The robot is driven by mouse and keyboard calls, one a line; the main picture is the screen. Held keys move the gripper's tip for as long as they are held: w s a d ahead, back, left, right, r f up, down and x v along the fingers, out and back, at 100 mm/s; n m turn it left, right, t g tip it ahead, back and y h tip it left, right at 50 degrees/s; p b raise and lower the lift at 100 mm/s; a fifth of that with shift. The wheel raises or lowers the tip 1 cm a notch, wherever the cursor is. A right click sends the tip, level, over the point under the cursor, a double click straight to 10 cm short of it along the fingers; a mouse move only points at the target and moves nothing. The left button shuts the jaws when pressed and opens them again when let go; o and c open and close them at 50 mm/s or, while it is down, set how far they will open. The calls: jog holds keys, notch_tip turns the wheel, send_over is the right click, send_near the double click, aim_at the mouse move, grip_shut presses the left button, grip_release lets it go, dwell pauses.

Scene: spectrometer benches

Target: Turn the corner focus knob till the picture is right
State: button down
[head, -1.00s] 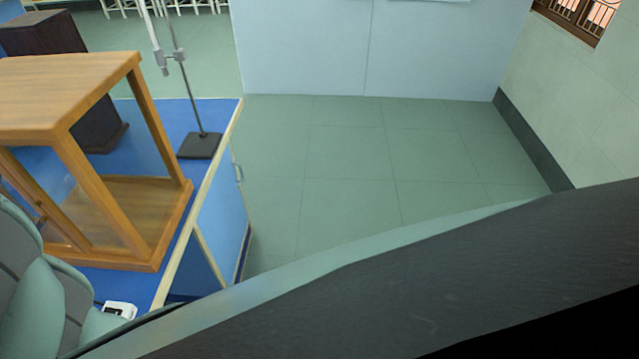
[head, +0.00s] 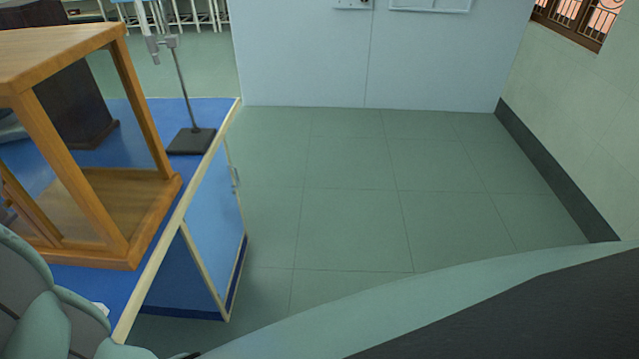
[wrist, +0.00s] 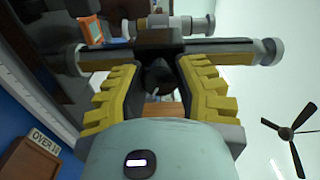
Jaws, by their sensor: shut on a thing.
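In the wrist view, my gripper (wrist: 158,72) has its two yellow-padded fingers on either side of a dark, rounded knob (wrist: 157,76) and is shut on it. The knob belongs to a dark instrument with a grey crossbar (wrist: 222,50) that has a pale disc end at the right. A pale tube (wrist: 180,26) lies beyond the crossbar. An orange-framed small screen (wrist: 91,31) shows at the upper left, too small and dark to read. The knob and my gripper do not show clearly in the head view.
A wooden glass-sided case (head: 82,250) and a stand with a dark base (head: 190,140) are on the blue bench (head: 212,112). A wooden box with an "OVER" sign (wrist: 45,142) is at the wrist view's lower left. The green floor (head: 350,220) is clear.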

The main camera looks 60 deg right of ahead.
dwell(0.6)
jog(key=c, duration=0.6)
grip_release()
jog(key=shift+a, duration=0.1)
jog(key=v, duration=1.2)
